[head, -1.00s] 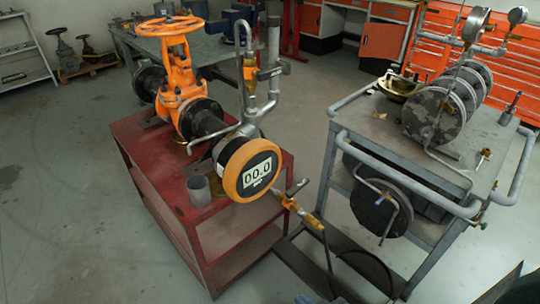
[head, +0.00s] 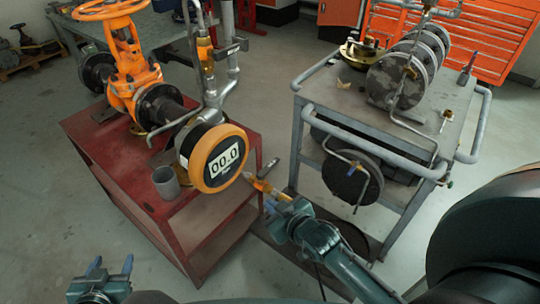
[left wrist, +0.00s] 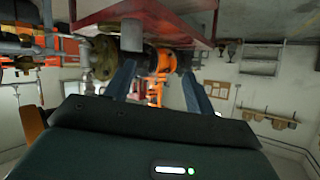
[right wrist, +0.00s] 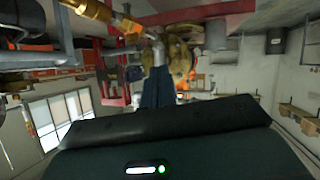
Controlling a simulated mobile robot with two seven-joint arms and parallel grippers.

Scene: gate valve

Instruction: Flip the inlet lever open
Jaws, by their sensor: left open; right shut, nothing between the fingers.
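A brass-coloured valve (head: 261,186) sits low at the front of the gauge assembly, with a grey lever handle (head: 268,168) beside it. A second orange valve (head: 205,52) with a grey handle (head: 231,48) is on the upright pipe. Which handle is the inlet lever is not labelled. My right gripper (head: 271,204) is shut and empty, its tips close to the low valve; contact is unclear. In the right wrist view, brass fittings (right wrist: 100,14) show upper left of the shut fingers (right wrist: 157,85). My left gripper (head: 109,267) is open and empty, left of the red stand.
The digital gauge (head: 222,160) reads 00.0. A grey cup (head: 166,183), orange gate valve (head: 130,70) and pipes stand on the red stand (head: 85,125). A grey cart (head: 345,105) with round discs stands right. My right arm fills the lower right.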

